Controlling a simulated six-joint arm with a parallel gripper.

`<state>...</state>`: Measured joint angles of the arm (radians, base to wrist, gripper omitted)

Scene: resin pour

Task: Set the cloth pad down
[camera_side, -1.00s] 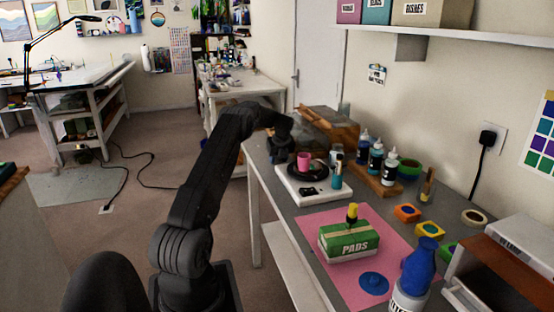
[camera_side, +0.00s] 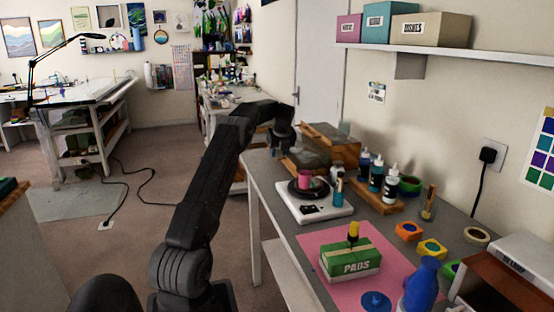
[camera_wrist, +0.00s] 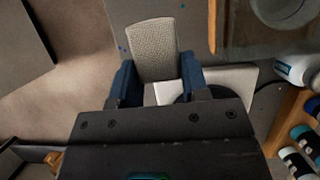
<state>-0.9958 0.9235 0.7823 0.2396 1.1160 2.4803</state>
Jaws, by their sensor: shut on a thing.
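The cloth pad (camera_wrist: 154,45) is a pale grey-beige woven piece in the wrist view. My gripper (camera_wrist: 158,74) has its blue fingers on either side of it, shut on its near part, and its far end sticks out ahead over the grey tabletop (camera_wrist: 196,20). In the side view my gripper (camera_side: 283,143) is at the far end of the bench, left of the stepped wooden blocks (camera_side: 325,134). I cannot make out the pad there, nor tell whether it touches the bench.
A white scale (camera_side: 313,211) carries a black disc and pink cup (camera_side: 304,176). Bottles (camera_side: 376,177) stand in a wooden rack to the right. A green PADS box (camera_side: 350,264) sits on a pink mat (camera_side: 315,241). The bench edge is close to the left.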

